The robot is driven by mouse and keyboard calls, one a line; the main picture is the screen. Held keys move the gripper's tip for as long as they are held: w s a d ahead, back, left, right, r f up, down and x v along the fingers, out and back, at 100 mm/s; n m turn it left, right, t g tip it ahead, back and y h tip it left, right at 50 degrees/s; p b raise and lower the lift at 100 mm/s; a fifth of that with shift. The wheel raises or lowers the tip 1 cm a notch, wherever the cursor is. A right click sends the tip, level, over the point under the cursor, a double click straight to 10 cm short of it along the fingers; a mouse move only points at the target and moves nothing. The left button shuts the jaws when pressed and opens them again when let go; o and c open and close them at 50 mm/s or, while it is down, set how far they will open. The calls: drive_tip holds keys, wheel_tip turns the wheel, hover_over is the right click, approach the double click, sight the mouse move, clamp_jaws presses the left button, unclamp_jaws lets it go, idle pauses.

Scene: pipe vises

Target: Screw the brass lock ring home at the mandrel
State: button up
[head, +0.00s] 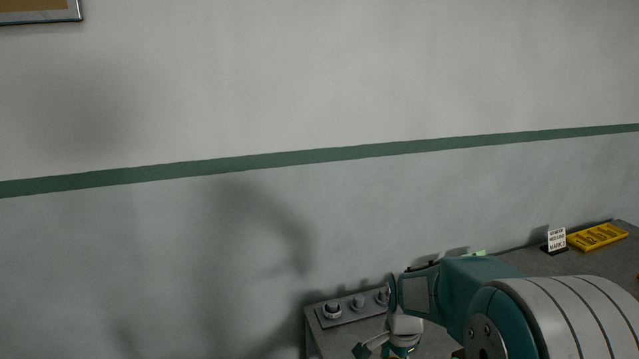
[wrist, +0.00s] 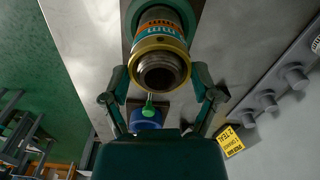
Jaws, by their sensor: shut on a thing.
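In the wrist view the brass lock ring (wrist: 158,47) sits around the front of a banded cylinder, the mandrel (wrist: 158,27), with orange and teal marked bands. A dark threaded, hollow end (wrist: 160,72) shows through the ring and faces my camera. My gripper (wrist: 160,75) has one finger at each side of the ring and is shut on it. The exact contact is hard to see. In the head view my gripper (head: 385,349) shows only partly at the bottom edge, and the ring and mandrel cannot be made out there.
A plate with several grey knobs (head: 357,304) stands left of my arm. The wrist view shows a blue round thing (wrist: 146,120), a green-tipped pin (wrist: 149,108) and a yellow label (wrist: 231,141).

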drive_tip(key=m, duration=0.6)
drive_tip(key=shift+s, duration=0.1)
drive_tip(key=o, duration=1.2)
drive_tip(key=shift+c, duration=0.2)
wheel_tip(320, 180, up, 11)
drive_tip(key=s+r+n+t, duration=0.2)
drive_tip(key=s+n, duration=0.7)
drive_tip(key=s, duration=0.1)
drive_tip(key=s+r+n+t, duration=0.3)
drive_tip(key=s+n, duration=0.6)
drive_tip(key=s, duration=0.1)
drive_tip(key=shift+s+t, duration=0.3)
drive_tip(key=shift+s, duration=0.05)
